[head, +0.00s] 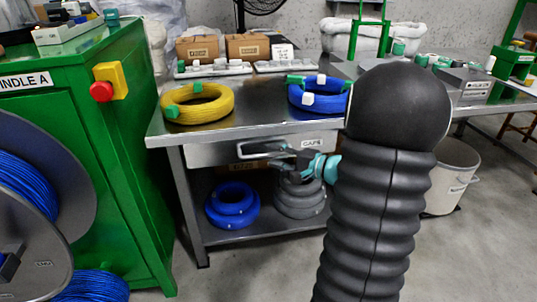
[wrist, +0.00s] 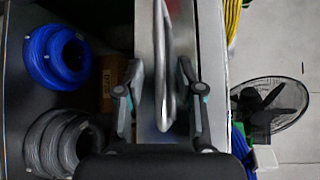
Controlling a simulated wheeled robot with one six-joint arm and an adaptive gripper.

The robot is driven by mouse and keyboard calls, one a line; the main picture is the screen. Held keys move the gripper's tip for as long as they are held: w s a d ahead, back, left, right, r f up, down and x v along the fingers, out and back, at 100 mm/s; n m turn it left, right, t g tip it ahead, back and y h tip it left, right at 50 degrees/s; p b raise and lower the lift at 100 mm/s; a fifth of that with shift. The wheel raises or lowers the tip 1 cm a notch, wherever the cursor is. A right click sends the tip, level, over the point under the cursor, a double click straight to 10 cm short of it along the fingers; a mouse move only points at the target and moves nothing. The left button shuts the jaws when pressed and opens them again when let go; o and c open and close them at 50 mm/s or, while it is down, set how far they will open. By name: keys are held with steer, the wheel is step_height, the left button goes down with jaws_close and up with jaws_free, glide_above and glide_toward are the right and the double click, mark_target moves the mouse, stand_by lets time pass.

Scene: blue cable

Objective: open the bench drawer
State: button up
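The bench drawer has a grey metal front (head: 212,154) under the bench top, with a "CAPS" label at its right. It appears closed. Its bar handle (head: 240,150) sticks out from the front; the wrist view also shows the handle (wrist: 162,40), running up the picture. My gripper (head: 268,155) is at the handle's right part. In the wrist view my gripper (wrist: 160,68) is open, with one finger on each side of the bar. Gaps show between the fingers and the bar. My arm hides the area right of the drawer.
The metal bench top (head: 258,112) holds a yellow cable coil (head: 198,103) and a blue cable coil (head: 318,97). Blue and grey coils lie on the lower shelf (head: 262,231). A green cabinet (head: 110,180) stands left; a white bucket (head: 453,178) stands right.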

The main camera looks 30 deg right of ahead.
mark_target(271, 155)
steer(key=shift+x, duration=1.5)
jaws_close()
